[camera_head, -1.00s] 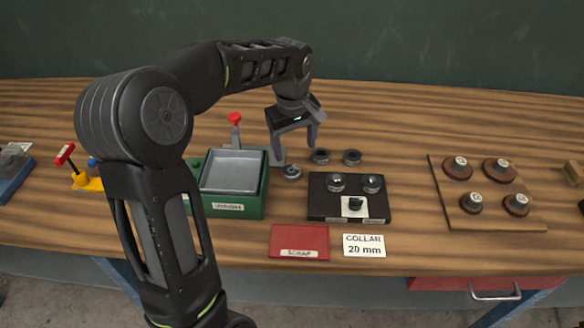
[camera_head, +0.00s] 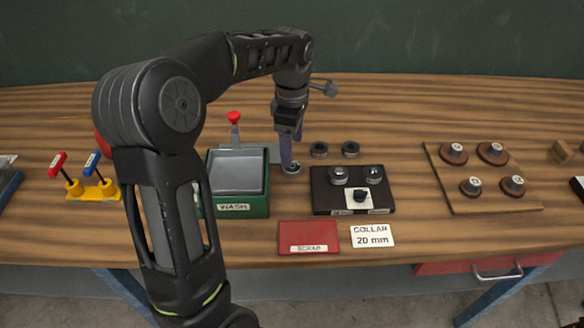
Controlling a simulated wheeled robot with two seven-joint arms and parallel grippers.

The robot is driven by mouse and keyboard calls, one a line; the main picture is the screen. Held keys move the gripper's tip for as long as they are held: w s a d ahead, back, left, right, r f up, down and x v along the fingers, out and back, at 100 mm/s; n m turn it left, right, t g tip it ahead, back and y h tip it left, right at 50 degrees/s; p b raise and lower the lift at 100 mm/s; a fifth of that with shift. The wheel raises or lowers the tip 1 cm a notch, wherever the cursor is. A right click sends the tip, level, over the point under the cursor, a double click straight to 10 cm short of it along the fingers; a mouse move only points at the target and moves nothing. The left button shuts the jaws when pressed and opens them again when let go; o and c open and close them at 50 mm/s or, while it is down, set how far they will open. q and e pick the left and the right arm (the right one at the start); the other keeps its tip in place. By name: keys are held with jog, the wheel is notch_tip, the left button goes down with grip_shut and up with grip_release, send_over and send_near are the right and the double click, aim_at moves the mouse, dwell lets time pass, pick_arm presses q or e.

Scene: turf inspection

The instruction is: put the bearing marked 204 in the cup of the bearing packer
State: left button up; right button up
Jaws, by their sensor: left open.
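My left gripper (camera_head: 289,160) points straight down with its fingertips at a small silver ring (camera_head: 292,169) on the bench, right of the green wash tub. The fingers are seen nearly edge-on and look open, partly hiding the ring; I cannot tell whether they touch it. Two dark rings (camera_head: 319,150) and (camera_head: 350,149) lie just behind and to the right. No 204 mark is legible on any ring. I cannot identify the bearing packer or its cup with certainty; a red-knobbed upright (camera_head: 234,127) stands behind the tub. My right gripper is not in view.
The green wash tub (camera_head: 241,211) is left of the gripper. A black block (camera_head: 325,198) with two silver domes stands right. A red scrap mat (camera_head: 307,235) and a "COLLAR 20 mm" card (camera_head: 372,236) lie in front. A wooden board (camera_head: 440,180) holds several knobs.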

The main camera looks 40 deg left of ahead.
aim_at(292, 169)
pick_arm(q)
jog(key=shift+f, duration=0.55)
notch_tip(292, 169, down, 5)
jog(key=shift+a+f+p, duration=0.1)
jog(key=shift+f+p, duration=0.05)
jog(key=shift+p, duration=0.3)
jog(key=shift+c, duration=0.2)
grip_shut()
dwell(0.6)
